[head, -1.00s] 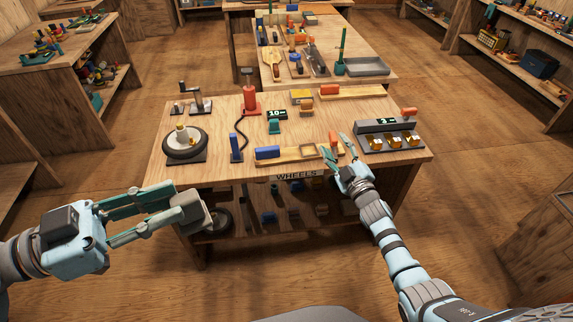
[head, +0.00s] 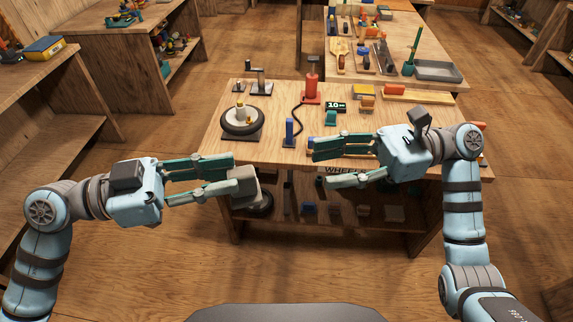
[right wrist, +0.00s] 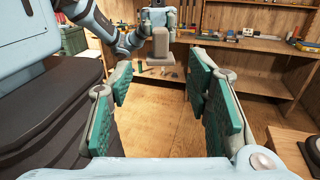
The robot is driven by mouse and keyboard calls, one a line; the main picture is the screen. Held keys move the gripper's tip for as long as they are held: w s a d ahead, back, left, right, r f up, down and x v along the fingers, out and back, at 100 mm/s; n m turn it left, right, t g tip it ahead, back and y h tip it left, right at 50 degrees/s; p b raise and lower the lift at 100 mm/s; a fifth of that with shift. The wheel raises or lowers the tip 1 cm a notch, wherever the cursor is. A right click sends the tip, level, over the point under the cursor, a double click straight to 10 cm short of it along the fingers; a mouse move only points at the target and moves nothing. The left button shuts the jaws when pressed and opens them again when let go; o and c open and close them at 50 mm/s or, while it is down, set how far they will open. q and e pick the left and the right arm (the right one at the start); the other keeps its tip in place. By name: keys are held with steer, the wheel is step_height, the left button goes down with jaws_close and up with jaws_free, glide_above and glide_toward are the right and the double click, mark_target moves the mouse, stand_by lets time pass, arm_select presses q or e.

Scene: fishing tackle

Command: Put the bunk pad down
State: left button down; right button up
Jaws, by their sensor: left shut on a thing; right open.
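The bunk pad (head: 243,186) is a grey block in the head view, in front of the table's left front corner and off the tabletop. My left gripper (head: 228,176) is shut on it and holds it in the air by its end. In the right wrist view the bunk pad (right wrist: 160,45) shows ahead at the top, as a grey-brown block with a flat, wider lower part. My right gripper (head: 322,164) is open and empty at the table's front edge, pointing left toward the bunk pad. Its two spread fingers frame the right wrist view, with bare floor between them.
The wooden table (head: 215,135) carries a wheel on a stand (head: 242,121), a red pump (head: 312,88), a blue upright block (head: 289,131) and a small display (head: 336,107). A shelf with several items lies below. My right arm covers the table's right part.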

mark_target(243, 184)
steer(key=s+a, duration=0.2)
steer(key=a, duration=0.9)
steer(key=shift+s+d, duration=0.1)
steer(key=shift+d, duration=0.1)
steer(key=shift+c, duration=1)
arm_select(q)
steer(key=shift+a, duration=0.1)
arm_select(e)
jaws_close()
arm_select(q)
steer(key=c, duration=1.3)
jaws_free()
steer(key=shift+c, duration=0.2)
